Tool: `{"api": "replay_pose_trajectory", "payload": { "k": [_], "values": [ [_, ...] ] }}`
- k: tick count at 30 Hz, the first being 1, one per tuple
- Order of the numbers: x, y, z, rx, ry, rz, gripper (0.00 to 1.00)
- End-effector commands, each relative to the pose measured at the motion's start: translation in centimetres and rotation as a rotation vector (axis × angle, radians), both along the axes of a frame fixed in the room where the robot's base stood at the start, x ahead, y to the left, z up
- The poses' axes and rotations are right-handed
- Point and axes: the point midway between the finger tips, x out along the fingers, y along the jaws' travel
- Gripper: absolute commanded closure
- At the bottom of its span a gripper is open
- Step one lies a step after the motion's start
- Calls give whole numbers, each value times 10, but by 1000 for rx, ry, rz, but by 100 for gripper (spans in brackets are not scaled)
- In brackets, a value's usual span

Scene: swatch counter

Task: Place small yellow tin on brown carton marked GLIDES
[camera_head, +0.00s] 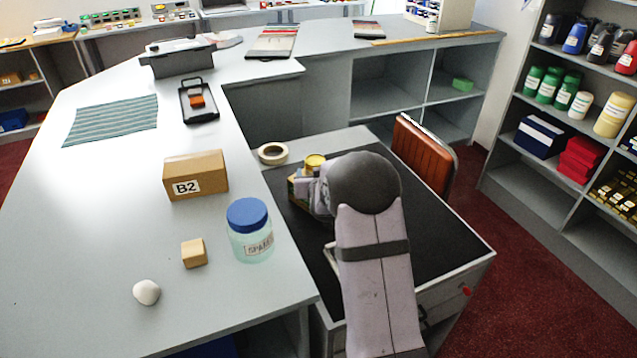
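A small yellow tin (315,161) shows just above and left of my wrist, over the dark top of the low cabinet. Below and left of it, a brownish-yellow box with some green (293,191) is partly visible; any marking on it is hidden. I cannot tell whether the tin rests on this box. My gripper (306,187) is beside both, mostly hidden by my own wrist, so its fingers and any grip on the tin cannot be made out. No GLIDES lettering is readable in this view.
A brown carton marked B2 (196,175), a blue-lidded jar (250,232), a wooden block (194,253) and a white lump (146,292) stand on the grey counter (90,220). A tape roll (273,153) lies behind the tin.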

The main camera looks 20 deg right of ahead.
Motion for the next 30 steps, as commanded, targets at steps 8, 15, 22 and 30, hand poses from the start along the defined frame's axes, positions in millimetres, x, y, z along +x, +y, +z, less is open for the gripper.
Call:
{"api": "replay_pose_trajectory", "payload": {
  "k": [8,15,22,30],
  "values": [
    [-40,13,18,-1,-3,0,37],
    [-63,21,28,-1,-2,1,37],
    [-71,23,31,-1,-1,0,37],
    [-72,24,31,0,0,0,37]
  ]
}}
